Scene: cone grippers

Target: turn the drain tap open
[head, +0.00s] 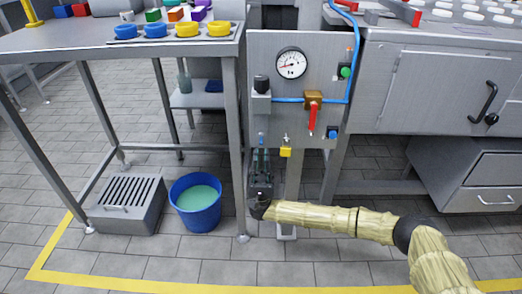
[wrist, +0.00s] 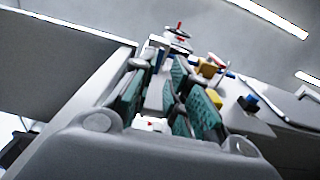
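A small blue piece (head: 261,138), which looks like the drain tap, hangs under a grey filter body with a black knob (head: 262,84) at the left of the steel panel. My gripper (head: 261,152) points up from below, with its fingers just under or around the blue piece; contact cannot be told. In the wrist view the teal-padded fingers (wrist: 152,92) stand apart, with a pale body visible between them. A brass valve (head: 314,98) with a red lever (head: 312,117) hanging down sits to the right; its yellow body also shows in the wrist view (wrist: 208,69).
A blue bucket (head: 196,204) of greenish liquid and a grey slotted box (head: 128,204) stand on the floor left of my gripper. A table leg (head: 235,150) is close on the left. A yellow tag (head: 286,152) hangs to the right. The floor in front is clear.

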